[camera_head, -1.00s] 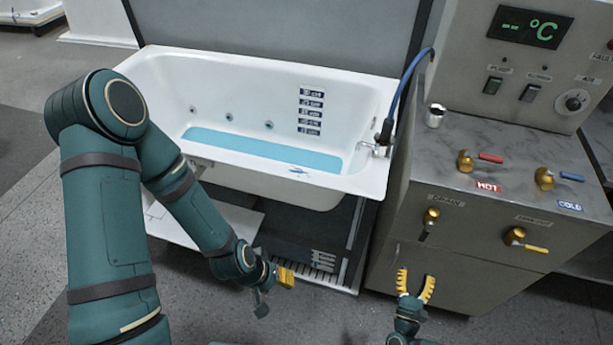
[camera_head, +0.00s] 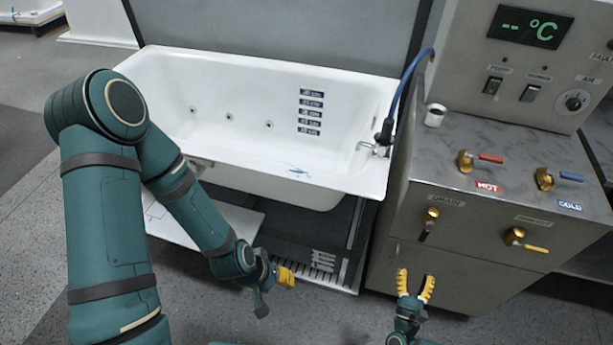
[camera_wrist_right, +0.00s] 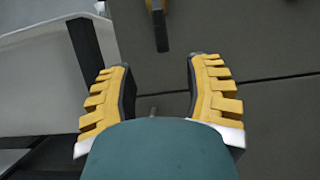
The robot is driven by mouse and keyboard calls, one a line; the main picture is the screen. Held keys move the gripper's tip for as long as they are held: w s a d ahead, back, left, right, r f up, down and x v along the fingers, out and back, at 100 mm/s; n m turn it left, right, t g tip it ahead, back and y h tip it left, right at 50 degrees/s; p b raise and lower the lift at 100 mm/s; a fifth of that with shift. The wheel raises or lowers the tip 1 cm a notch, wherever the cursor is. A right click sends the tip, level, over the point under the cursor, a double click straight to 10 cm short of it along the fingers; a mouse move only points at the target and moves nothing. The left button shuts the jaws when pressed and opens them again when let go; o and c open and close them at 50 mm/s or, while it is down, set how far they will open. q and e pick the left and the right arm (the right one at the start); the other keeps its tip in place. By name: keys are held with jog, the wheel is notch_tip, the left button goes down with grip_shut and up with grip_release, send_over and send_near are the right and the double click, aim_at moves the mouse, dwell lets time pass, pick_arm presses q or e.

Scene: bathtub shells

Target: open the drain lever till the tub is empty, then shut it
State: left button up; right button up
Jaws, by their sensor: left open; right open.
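The drain lever (camera_head: 430,222) is a brass valve with a black handle pointing down, on the cabinet front under the DRAIN label. Its black handle also shows at the top of the right wrist view (camera_wrist_right: 160,30). The white tub (camera_head: 240,160) shows no blue water on its visible floor; part of it is hidden behind my left arm. My right gripper (camera_head: 416,278) is open and empty, below the lever and apart from it. In the right wrist view its yellow fingers (camera_wrist_right: 158,85) are spread with nothing between them. My left gripper (camera_head: 286,277) is open, low in front of the tub.
On the cabinet (camera_head: 470,265) are a red hot lever (camera_head: 490,158), a blue cold lever (camera_head: 571,177), and a yellow-handled valve (camera_head: 530,246) right of the drain. A cup (camera_head: 434,116) stands on the countertop. The blue hose (camera_head: 402,90) hangs at the tub's right end.

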aim_at(424, 237)
jog(key=shift+o, duration=0.2)
jog(key=b, duration=0.2)
jog(key=s+b, duration=0.1)
jog(key=b, duration=0.1)
jog(key=shift+s+a+f, duration=0.15)
jog(key=shift+f, duration=0.15)
jog(key=shift+c, duration=0.2)
jog(key=b+x, duration=0.1)
jog(key=x, duration=1.2)
jog(key=shift+w+r+b, duration=0.2)
jog(key=shift+r+b, duration=0.15)
jog(key=shift+b, duration=0.05)
grip_shut()
